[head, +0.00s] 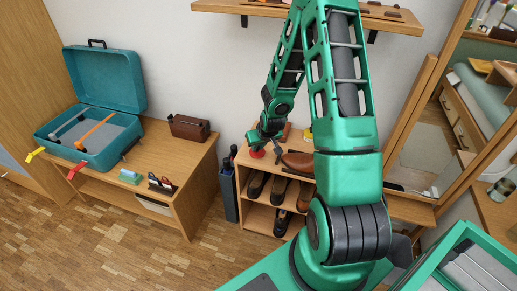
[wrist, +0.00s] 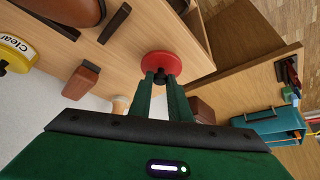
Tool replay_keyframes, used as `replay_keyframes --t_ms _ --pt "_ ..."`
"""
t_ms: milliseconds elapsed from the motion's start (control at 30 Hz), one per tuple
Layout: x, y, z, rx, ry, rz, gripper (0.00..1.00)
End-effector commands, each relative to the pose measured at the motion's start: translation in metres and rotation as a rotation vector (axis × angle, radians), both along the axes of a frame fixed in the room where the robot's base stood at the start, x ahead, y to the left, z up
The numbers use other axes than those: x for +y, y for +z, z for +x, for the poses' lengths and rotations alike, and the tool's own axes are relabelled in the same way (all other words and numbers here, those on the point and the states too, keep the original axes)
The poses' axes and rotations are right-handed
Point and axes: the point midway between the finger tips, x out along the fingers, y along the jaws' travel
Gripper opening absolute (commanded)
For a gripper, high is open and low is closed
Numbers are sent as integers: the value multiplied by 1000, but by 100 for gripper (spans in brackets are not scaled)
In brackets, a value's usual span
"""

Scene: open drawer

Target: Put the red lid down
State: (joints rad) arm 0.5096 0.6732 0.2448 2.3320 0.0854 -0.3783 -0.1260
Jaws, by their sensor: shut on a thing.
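The red lid (wrist: 164,64) is a round disc with a dark knob, seen just beyond my gripper's fingertips in the wrist view. My gripper (wrist: 161,78) is shut on the lid's knob. In the head view the lid (head: 257,153) shows as a small red disc below my gripper (head: 258,146), at the left end of the shoe rack's top (head: 268,160). I cannot tell whether the lid touches the wooden top.
A brown shoe (head: 298,161) and a yellow-labelled tin (wrist: 18,52) are on the rack top, with a brush (wrist: 82,80). Shoes fill the shelves below. A low bench (head: 185,160) with a teal open case (head: 98,125) stands left. A mirror (head: 440,130) stands right.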

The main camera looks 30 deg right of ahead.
Motion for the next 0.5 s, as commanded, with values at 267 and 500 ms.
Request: replay_keyframes --t_ms 267,500 --pt "0 -14 0 -2 0 0 0" --pt "0 -16 0 -1 0 0 0"
